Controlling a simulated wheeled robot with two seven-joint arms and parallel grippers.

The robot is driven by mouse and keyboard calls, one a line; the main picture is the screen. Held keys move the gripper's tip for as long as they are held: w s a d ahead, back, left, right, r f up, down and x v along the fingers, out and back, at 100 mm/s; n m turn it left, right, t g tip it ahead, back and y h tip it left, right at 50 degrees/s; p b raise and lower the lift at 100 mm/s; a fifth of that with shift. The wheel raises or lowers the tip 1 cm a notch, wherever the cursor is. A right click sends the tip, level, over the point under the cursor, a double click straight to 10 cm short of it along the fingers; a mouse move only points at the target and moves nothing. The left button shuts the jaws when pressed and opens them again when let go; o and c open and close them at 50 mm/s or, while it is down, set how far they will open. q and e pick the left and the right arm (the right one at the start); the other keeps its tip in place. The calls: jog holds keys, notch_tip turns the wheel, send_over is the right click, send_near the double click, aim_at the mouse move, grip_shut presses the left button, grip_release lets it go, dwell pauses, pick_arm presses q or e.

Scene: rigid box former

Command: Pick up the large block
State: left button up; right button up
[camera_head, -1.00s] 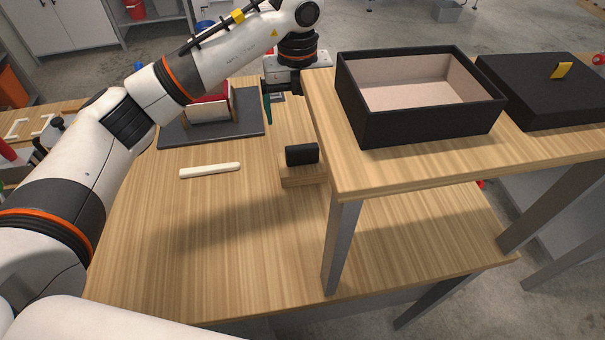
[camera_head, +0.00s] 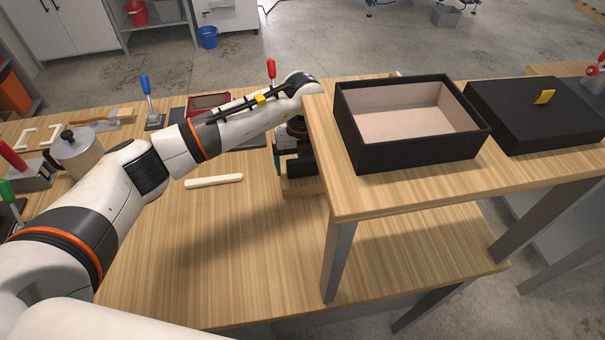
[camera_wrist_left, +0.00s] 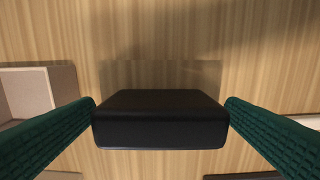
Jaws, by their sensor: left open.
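The large block looks to be the black block (camera_head: 301,164) on a wooden base (camera_head: 302,187), beside the raised shelf's left edge. My left gripper (camera_head: 287,155) is over the black block, and my arm partly hides it in the head view. In the left wrist view the black block (camera_wrist_left: 160,120) lies between the two green fingers of my open left gripper (camera_wrist_left: 160,104). The fingers are on either side of it; I cannot tell whether they touch it. My right gripper is not in view.
An open black box (camera_head: 412,122) and a black lid (camera_head: 537,113) with a yellow tab stand on the raised shelf (camera_head: 400,190) close to the gripper. A white bar (camera_head: 214,181) lies to the left. The front of the table (camera_head: 230,260) is clear.

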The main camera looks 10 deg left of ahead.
pick_arm(q)
jog(key=shift+c, duration=0.2)
jog(key=c, duration=1.1)
